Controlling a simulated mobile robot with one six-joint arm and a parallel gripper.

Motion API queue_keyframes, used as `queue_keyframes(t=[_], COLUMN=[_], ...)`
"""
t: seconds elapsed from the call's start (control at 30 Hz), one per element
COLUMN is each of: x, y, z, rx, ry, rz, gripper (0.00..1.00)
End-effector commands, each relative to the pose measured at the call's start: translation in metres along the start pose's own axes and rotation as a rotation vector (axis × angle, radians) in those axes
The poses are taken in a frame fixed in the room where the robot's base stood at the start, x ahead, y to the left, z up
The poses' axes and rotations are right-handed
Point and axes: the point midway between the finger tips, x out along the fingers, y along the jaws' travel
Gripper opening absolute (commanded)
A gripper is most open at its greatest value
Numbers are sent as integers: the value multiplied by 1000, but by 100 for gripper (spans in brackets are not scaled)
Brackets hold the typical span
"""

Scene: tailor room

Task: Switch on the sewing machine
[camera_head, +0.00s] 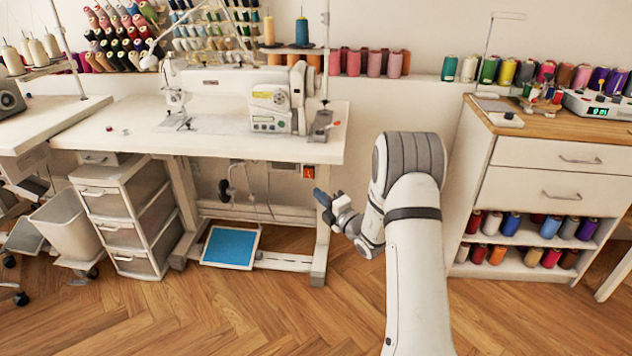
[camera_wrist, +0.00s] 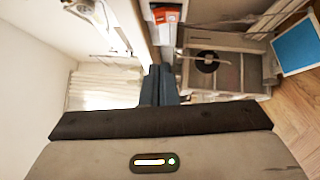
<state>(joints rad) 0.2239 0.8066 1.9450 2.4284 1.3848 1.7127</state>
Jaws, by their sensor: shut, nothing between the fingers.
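The white sewing machine (camera_head: 235,92) stands on a white table (camera_head: 110,138) at the upper left of the head view. A small orange-red switch box (camera_head: 308,172) hangs under the table's right front edge. It also shows near the top of the wrist view (camera_wrist: 165,15), beyond my fingertips. My gripper (camera_head: 320,196) is shut and empty, just below and slightly right of the switch box in the head view. Its dark fingers lie together in the wrist view (camera_wrist: 160,72). They appear apart from the box; the exact distance cannot be told.
A blue pedal (camera_head: 230,247) sits low under the table. A drawer unit (camera_head: 118,215) stands at its left, with a pale bin (camera_head: 68,222) beside it. A white cabinet (camera_head: 545,160) with thread spools stands right of my arm. Wooden floor in front is clear.

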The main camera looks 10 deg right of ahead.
Motion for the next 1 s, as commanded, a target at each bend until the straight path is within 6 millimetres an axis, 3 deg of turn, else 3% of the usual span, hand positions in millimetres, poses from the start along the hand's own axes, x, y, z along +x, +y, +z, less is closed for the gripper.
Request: queue_keyframes(t=[0.2,0.4,1.0], x=[48,67,73], y=[-2,-2,1], z=[-1,20,34], rx=[-2,-3,3], ry=[1,-1,-7], rz=[2,1,-7], gripper=[0,0,0])
